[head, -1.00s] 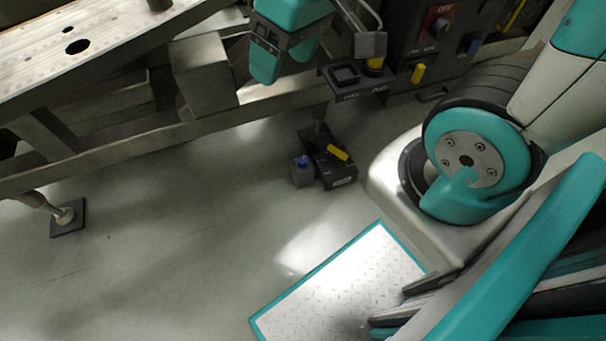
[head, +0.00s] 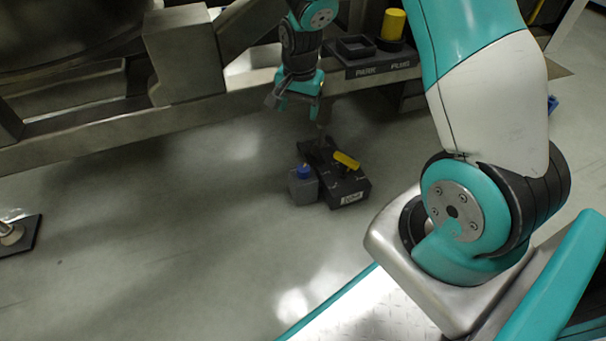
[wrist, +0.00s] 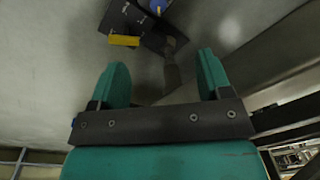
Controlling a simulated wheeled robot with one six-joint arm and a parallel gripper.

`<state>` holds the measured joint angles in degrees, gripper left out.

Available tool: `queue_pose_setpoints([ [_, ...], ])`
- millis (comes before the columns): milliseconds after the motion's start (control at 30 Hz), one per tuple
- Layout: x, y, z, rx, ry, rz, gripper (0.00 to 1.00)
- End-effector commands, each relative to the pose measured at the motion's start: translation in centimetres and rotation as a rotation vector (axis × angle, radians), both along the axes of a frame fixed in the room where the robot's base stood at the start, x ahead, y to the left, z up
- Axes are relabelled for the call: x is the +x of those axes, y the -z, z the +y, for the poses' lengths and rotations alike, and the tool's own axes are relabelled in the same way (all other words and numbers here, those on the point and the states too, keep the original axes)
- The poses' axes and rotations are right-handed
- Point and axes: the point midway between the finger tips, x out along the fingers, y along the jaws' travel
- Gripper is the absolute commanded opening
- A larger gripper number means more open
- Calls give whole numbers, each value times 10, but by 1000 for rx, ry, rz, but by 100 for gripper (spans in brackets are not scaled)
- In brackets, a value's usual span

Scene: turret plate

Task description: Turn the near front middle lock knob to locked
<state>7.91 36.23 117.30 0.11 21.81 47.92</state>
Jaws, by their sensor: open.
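A dark box (head: 345,186) sits low by the floor below the frame beam, with a yellow knob (head: 346,160) on top and a pale label on its front. The box also shows at the top of the wrist view (wrist: 150,22), with the yellow knob (wrist: 124,40) lying across it. I cannot tell from the views whether this is the near front middle lock knob, or read its lock marks. My gripper (head: 297,108) hangs above and behind the box, pointing down. In the wrist view its two teal fingers (wrist: 163,78) are apart with nothing between them.
A shelf marked PARK and PLUG (head: 375,68) holds a yellow cylinder (head: 393,25). A metal beam (head: 110,128) runs behind.

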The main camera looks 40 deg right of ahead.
Motion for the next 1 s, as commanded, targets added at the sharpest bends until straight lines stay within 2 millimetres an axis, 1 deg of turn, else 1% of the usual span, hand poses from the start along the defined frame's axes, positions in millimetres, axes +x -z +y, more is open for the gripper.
queue_pose_setpoints([
  [33, 10, 23, -9, 9, 103, 23, 72],
  [100, 20, 51, -19, 19, 248, 45, 72],
  [200, 30, 83, -31, 27, 411, 66, 72],
  [300, 34, 103, -37, 30, 511, 77, 72],
  [400, 36, 115, -40, 32, 556, 82, 72],
  [567, 35, 139, -40, 32, 565, 85, 72],
  [1000, 34, 240, -39, 32, 562, 85, 72],
])
